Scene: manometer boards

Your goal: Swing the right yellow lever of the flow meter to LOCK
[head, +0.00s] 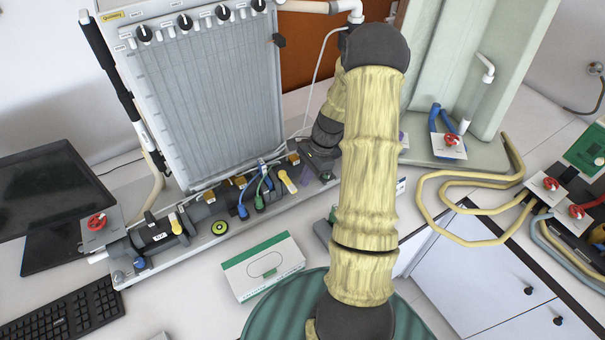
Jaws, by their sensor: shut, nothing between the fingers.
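The flow meter is a long dark pipe assembly along the foot of the manometer board (205,100). Its right yellow lever (288,182) is a pale yellow handle near the pipe's right end, slanting down to the right. A smaller yellow lever (176,224) stands near the left end. I cannot read any LOCK mark. My gripper (321,168) is dark, shut and empty, just right of the right lever and apparently apart from it. My forearm and wrist hide part of it and the right end of the bench.
A white-and-green box (263,267) lies in front of the pipe. A red valve knob (97,222) is at the far left. A keyboard (65,310) and monitor (55,200) stand left. Yellow hoses (450,238) lie right.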

